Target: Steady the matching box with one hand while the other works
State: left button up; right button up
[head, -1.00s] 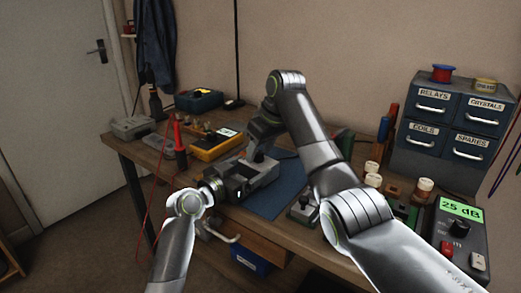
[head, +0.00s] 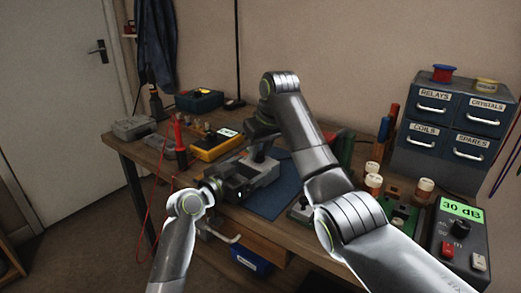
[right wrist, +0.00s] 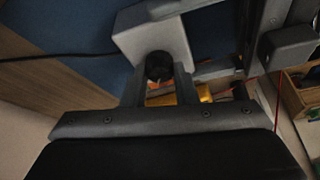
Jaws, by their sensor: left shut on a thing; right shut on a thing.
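The grey matching box (head: 266,172) sits on the blue mat (head: 284,186) near the bench's front edge. My left gripper (head: 238,182) is shut on its near left side; its fingertips are hard to make out. My right gripper (head: 258,153) is above the box, pointing down. In the right wrist view the black knob (right wrist: 159,66) on the pale grey box (right wrist: 155,38) is between the fingers of my right gripper (right wrist: 159,82), which is shut on it. The knob is hidden in the head view. The meter (head: 460,235) at the right reads "30 dB".
A yellow instrument (head: 215,147) with red leads stands behind the box to the left. A grey drawer cabinet (head: 450,130) stands at the back right. Several spools and a green board (head: 402,212) crowd the bench right of my right arm.

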jog(key=shift+w+d+r, duration=0.1)
jog(key=shift+w+d, duration=0.05)
jog(key=shift+d, duration=0.05)
jog(key=o, duration=1)
jog(key=shift+a, duration=0.1)
jog(key=v, duration=1.2)
